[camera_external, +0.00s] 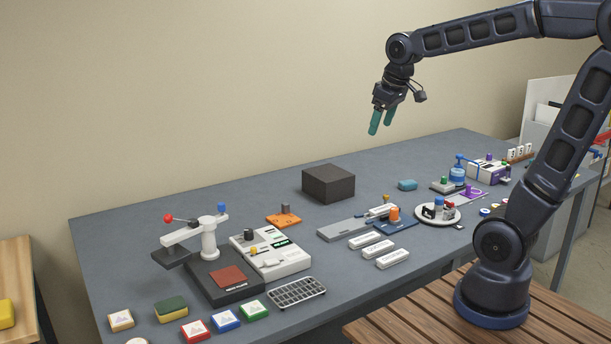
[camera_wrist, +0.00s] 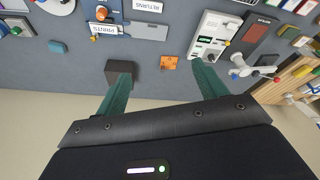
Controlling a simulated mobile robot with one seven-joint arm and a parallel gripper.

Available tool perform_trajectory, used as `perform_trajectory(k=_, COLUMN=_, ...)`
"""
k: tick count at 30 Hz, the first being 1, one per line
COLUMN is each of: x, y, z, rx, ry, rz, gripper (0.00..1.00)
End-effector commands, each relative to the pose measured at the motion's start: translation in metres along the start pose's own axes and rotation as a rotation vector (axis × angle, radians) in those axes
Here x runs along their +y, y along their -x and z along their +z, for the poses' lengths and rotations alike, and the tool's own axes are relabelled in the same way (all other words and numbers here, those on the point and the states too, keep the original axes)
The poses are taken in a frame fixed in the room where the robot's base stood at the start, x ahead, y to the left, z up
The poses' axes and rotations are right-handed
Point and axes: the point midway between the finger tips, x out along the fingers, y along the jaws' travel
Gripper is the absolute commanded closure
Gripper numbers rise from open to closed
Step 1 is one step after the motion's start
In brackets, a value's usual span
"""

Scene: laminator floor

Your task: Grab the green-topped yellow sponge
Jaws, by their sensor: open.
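The yellow sponge with a green top (camera_external: 171,309) lies flat at the near left end of the grey table, between a white-topped tan block and a red block. My gripper (camera_external: 381,119) is open and empty, high above the back of the table, far to the right of the sponge and well above it. In the wrist view, the two green fingers of my gripper (camera_wrist: 161,72) are spread with nothing between them.
A dark box (camera_external: 328,184) stands at the back of the table (camera_external: 140,235). A lever press (camera_external: 208,245), a white device (camera_external: 270,252) and a wire rack (camera_external: 297,292) stand near the sponge. Red (camera_external: 195,331), blue (camera_external: 226,320) and green (camera_external: 253,310) blocks sit to its right.

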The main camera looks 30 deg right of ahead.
Motion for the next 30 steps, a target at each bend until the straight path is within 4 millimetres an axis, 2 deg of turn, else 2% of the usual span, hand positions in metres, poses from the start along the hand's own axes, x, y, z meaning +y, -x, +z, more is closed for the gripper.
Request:
perform_trajectory(k=3, x=-0.020, y=-0.011, z=-0.036, rx=-0.022, ry=0.086, rz=-0.019, gripper=0.29)
perform_trajectory(k=8, x=-0.051, y=-0.029, z=-0.080, rx=-0.046, ry=0.200, rz=-0.041, gripper=0.29)
perform_trajectory(k=14, x=-0.100, y=-0.057, z=-0.130, rx=-0.075, ry=0.342, rz=-0.069, gripper=0.29)
perform_trajectory(k=21, x=-0.173, y=-0.098, z=-0.179, rx=-0.108, ry=0.513, rz=-0.102, gripper=0.29)
perform_trajectory(k=26, x=-0.229, y=-0.130, z=-0.203, rx=-0.130, ry=0.627, rz=-0.125, gripper=0.29)
perform_trajectory(k=30, x=-0.282, y=-0.160, z=-0.217, rx=-0.149, ry=0.726, rz=-0.144, gripper=0.29)
